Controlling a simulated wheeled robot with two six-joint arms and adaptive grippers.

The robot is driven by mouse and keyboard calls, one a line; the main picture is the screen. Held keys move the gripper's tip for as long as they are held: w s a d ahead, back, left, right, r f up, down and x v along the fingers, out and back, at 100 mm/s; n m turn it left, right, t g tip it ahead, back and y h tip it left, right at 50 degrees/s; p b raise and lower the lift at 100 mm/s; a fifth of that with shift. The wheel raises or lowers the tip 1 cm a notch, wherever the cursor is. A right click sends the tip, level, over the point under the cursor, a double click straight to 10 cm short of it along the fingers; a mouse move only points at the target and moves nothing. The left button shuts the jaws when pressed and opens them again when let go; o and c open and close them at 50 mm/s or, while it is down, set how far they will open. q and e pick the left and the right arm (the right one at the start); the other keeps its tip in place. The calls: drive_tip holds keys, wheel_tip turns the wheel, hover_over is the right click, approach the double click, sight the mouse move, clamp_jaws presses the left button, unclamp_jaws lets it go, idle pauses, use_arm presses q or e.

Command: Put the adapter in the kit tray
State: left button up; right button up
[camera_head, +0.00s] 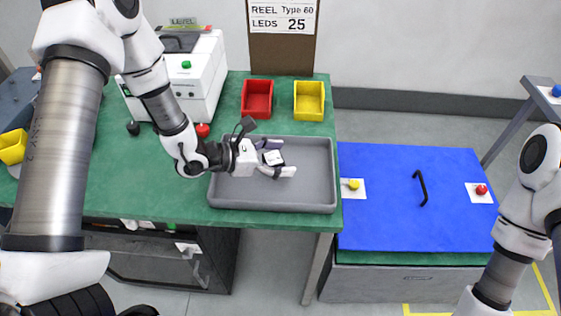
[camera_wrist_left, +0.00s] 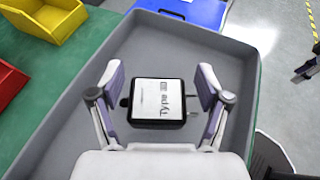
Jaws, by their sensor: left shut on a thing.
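The adapter (camera_head: 273,158) is a small dark block with a white label. In the left wrist view the adapter (camera_wrist_left: 158,100) shows its label with the word "Type" and lies between the two fingers. The kit tray (camera_wrist_left: 190,45) surrounds the adapter in the wrist view. I cannot tell whether the adapter touches the tray floor. My right gripper is out of view; only part of that arm shows at the right edge.
A red bin (camera_head: 257,99) and a yellow bin (camera_head: 309,101) stand behind the tray on the green table (camera_head: 130,185). A white machine (camera_head: 190,75) stands at the back left. A blue panel (camera_head: 400,215) with a black handle lies right of the table. The tray's right part is bare.

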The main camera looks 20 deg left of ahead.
sight(281, 165)
use_arm(q)
drive_tip(key=f, duration=0.3)
drive_tip(key=shift+w+f, duration=0.2)
drive_tip(key=shift+w, duration=0.2)
drive_tip(key=shift+s+r, duration=0.1)
drive_tip(key=shift+s, duration=0.15)
drive_tip(key=o, duration=1.2)
drive_tip(key=shift+w+f, duration=0.15)
drive_tip(key=shift+f, duration=0.05)
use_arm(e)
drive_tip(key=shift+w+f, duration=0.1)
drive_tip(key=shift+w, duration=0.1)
